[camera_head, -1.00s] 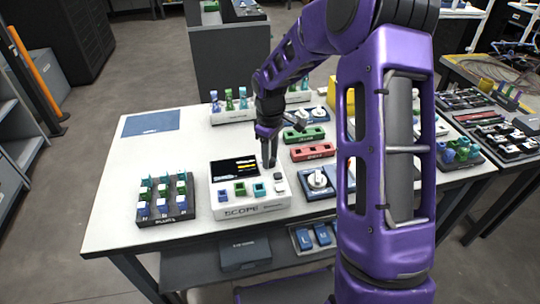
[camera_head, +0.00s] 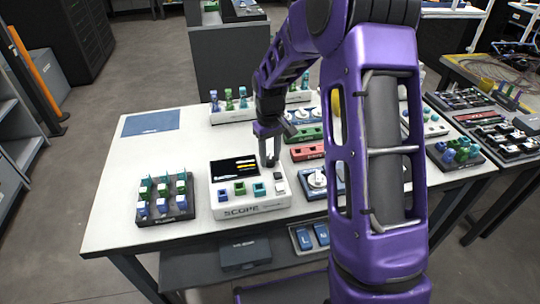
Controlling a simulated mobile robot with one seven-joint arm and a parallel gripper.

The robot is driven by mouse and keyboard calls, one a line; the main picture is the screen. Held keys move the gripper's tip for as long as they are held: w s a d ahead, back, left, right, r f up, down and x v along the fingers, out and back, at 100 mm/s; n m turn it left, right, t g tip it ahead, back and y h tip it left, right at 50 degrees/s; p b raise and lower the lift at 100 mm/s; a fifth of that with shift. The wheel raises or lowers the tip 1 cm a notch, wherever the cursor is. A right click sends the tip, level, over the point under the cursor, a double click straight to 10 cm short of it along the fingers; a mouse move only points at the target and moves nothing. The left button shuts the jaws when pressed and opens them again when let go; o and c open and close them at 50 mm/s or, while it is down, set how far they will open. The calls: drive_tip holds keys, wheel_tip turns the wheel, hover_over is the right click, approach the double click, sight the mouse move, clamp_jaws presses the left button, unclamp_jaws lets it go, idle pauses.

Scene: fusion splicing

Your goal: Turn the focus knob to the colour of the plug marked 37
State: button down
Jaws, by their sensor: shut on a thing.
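The white SCOPE box (camera_head: 250,211) stands at the table's front, with a dark screen (camera_head: 233,167) showing yellow and white lines. Blue, green and teal pieces (camera_head: 241,189) sit in a row below the screen. My gripper (camera_head: 269,163) points down at the box's top right, beside the screen, shut on the focus knob, which its fingers mostly hide. The knob's pointer and colour marks cannot be made out. A dark rack (camera_head: 166,216) to the left holds several blue, teal and green plugs; their numbers are too small to read, so the plug marked 37 cannot be picked out.
Green (camera_head: 304,135) and red (camera_head: 308,152) blocks lie right of my gripper. A white dial on a blue base (camera_head: 317,180) is close to the box's right. A white rack of plugs (camera_head: 233,115) stands behind. The table's left side around the blue mat (camera_head: 151,123) is clear.

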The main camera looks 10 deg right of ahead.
sight(270, 158)
drive_tip(key=m, duration=0.6)
drive_tip(key=shift+m, duration=0.3)
idle(0.4)
drive_tip(key=c, duration=0.8)
unclamp_jaws()
drive_tip(key=shift+o, duration=0.2)
wheel_tip(270, 158, up, 18)
drive_tip(key=p, duration=0.2)
drive_tip(key=shift+f, duration=0.2)
